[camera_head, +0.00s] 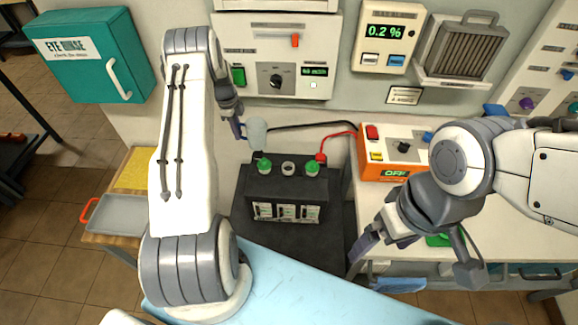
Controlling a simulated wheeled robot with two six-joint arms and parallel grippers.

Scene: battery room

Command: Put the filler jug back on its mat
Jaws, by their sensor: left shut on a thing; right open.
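The filler jug (257,132) is a small pale, translucent vessel. It hangs in the air just above and behind the left part of the black battery (285,210). My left gripper (243,130) is shut on it at its left side. The jug looks about upright. A yellow mat-like patch (135,172) lies on the wooden stand at left; I cannot tell if it is the jug's mat. My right gripper (366,248) is open and empty, right of the battery, pointing down and left.
The battery has two green caps (312,168) and a pale middle opening (288,168). Black and red cables run behind it. An orange charger (385,160) stands on the right bench. A grey tray (118,216) lies on the left stand. A wall panel (275,60) rises behind the jug.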

